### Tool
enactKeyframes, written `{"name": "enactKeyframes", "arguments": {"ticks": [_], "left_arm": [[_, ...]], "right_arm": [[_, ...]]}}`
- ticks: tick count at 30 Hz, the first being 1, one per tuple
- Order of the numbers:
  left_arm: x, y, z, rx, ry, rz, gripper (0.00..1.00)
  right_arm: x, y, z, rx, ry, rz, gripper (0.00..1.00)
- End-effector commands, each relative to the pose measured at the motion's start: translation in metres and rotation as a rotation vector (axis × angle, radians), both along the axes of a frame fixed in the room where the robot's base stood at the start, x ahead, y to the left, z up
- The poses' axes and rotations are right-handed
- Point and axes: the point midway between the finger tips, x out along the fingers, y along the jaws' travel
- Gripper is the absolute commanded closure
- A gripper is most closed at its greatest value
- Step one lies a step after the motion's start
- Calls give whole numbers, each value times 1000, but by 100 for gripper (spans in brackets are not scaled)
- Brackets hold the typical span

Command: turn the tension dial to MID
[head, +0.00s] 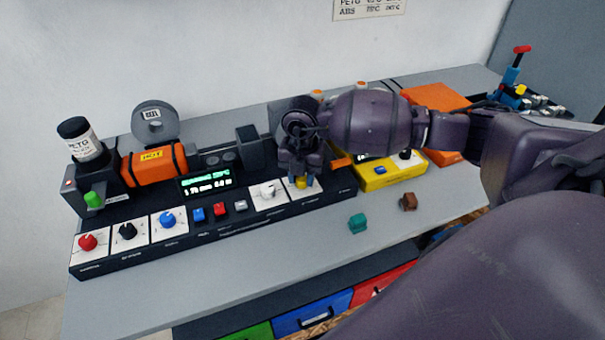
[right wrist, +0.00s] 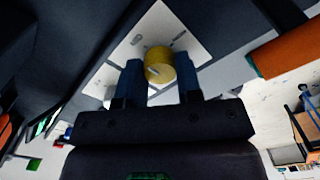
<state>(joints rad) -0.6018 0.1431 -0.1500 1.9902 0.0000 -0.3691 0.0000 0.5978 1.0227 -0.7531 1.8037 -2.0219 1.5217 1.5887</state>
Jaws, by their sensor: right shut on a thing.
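A yellow dial (head: 301,183) sits on a white plate at the right end of the long black control panel (head: 215,233). My right gripper (head: 299,176) reaches down over it from above. In the right wrist view the yellow dial (right wrist: 160,66) lies between the two blue fingers of my right gripper (right wrist: 160,78), which are shut on it. A pale pointer mark shows on the dial's face. Marks on the white plate (right wrist: 180,35) are too small to read, so I cannot tell which setting the dial points to. My left gripper is not in view.
The panel also carries a red knob (head: 88,242), a black knob (head: 127,231), a blue knob (head: 168,220), a white knob (head: 268,190) and small buttons. A yellow unit (head: 388,175) stands to the right. A teal block (head: 357,222) and brown block (head: 408,201) lie in front.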

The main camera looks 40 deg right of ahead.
Motion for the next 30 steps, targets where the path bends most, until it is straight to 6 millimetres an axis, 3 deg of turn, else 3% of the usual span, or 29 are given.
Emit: {"name": "enactKeyframes", "arguments": {"ticks": [10,11,15,25,30], "left_arm": [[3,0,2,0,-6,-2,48],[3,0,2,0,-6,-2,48],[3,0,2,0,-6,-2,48],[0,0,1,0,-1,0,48],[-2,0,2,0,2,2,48]], "right_arm": [[1,0,1,1,-2,-2,91],[1,0,1,1,-2,-2,63],[0,0,1,0,-1,-1,42],[0,0,3,0,-1,-1,42],[1,-1,22,-1,-3,-1,42]]}}
